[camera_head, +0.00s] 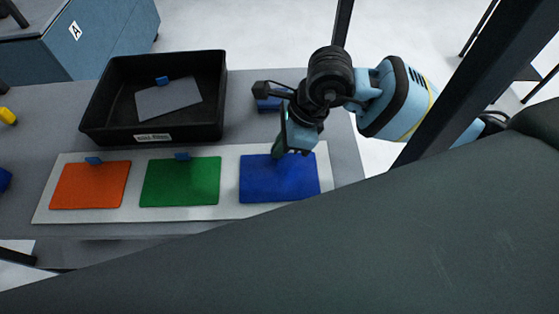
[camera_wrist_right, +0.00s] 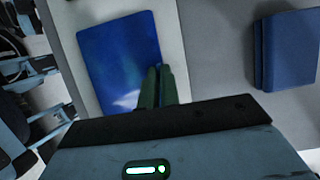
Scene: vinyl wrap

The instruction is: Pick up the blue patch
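The blue patch (camera_head: 279,181) lies flat at the right end of a white board (camera_head: 230,183). It also shows in the right wrist view (camera_wrist_right: 112,58). My right gripper (camera_head: 279,153) is at the middle of the patch's back edge. In the right wrist view its two dark green fingers (camera_wrist_right: 157,72) are close together at that edge. They look shut on the patch's tab, which is hidden between them. My left gripper is not in view.
An orange patch (camera_head: 90,186) and a green patch (camera_head: 180,183) lie left, each with a blue tab. A black tray (camera_head: 208,124) holding a grey sheet (camera_head: 167,99) stands behind. A blue block (camera_head: 267,104) lies behind my gripper, right in the wrist view (camera_wrist_right: 288,50).

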